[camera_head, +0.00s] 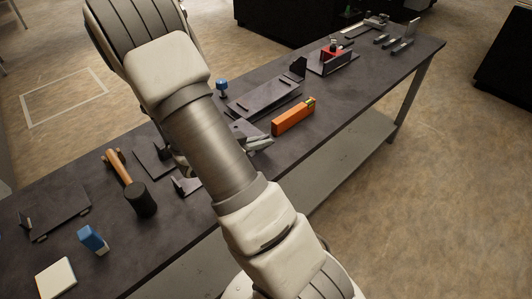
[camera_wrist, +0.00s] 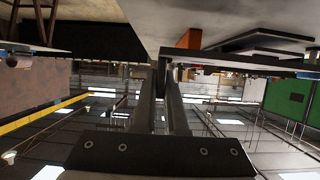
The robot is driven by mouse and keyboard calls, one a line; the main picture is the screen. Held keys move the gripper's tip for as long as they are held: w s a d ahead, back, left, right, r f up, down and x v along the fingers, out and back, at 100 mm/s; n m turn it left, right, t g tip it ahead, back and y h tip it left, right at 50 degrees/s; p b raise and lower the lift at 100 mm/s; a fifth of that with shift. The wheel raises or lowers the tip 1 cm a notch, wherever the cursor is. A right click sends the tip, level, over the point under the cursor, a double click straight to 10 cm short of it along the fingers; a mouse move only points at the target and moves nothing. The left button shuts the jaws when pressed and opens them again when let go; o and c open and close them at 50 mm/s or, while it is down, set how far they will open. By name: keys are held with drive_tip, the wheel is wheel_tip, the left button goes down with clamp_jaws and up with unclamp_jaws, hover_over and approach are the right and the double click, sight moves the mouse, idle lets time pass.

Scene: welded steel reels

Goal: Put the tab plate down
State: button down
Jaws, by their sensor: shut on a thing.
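In the wrist view, my gripper (camera_wrist: 166,72) reaches up the middle of the picture, its fingers seen nearly edge-on and close together. It is shut on the tab plate (camera_wrist: 238,63), which appears as a thin dark strip running right from the fingertips. A pale surface lies behind and above it in this tilted view; I cannot tell whether the plate touches it. In the head view my arm hides most of the gripper and the held plate.
Dark plates lie near my arm. Bare bench shows around the mallet.

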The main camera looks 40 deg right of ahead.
drive_tip(key=shift+s+d+f, duration=0.15)
drive_tip(key=shift+d+f, duration=0.4)
drive_tip(key=shift+d, duration=0.25)
drive_tip(key=shift+f+b, duration=0.45)
drive_tip(key=shift+f, duration=1.4)
drive_tip(key=shift+f, duration=0.45)
drive_tip(key=shift+f+b, duration=0.15)
drive_tip(key=shift+b, duration=0.25)
drive_tip(key=c, duration=1)
unclamp_jaws()
drive_tip(key=shift+o, duration=0.2)
